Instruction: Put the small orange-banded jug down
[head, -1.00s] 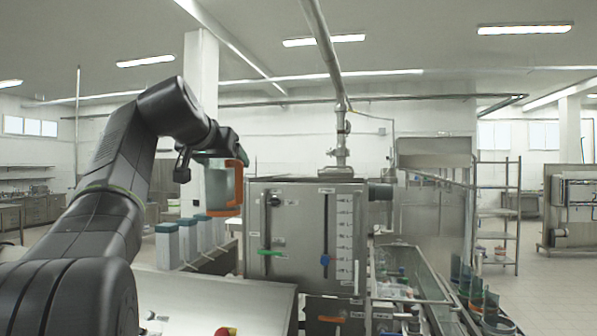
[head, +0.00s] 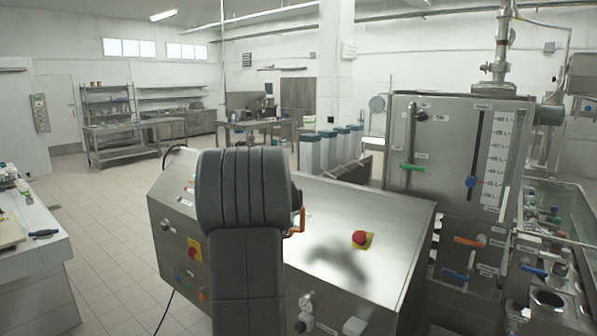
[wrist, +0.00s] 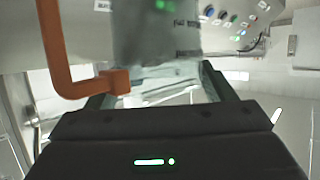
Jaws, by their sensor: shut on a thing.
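My gripper (wrist: 158,84) is shut on the small orange-banded jug, with one finger on each side of its body. In the wrist view the jug's grey, see-through body (wrist: 155,38) fills the top middle, and its orange handle (wrist: 62,55) sticks out to the left. In the head view my arm hides my gripper and nearly all of the jug. Only a bit of orange, likely the jug's handle (head: 298,224), shows at the arm's right edge. What is under the jug is hidden.
A sloped steel console (head: 330,215) with a red stop button (head: 360,238) lies beyond my arm. The filler machine (head: 440,150) stands at the right. Several tall containers (head: 326,150) stand behind. A white-topped table (head: 35,225) is at the left, with open tiled floor between.

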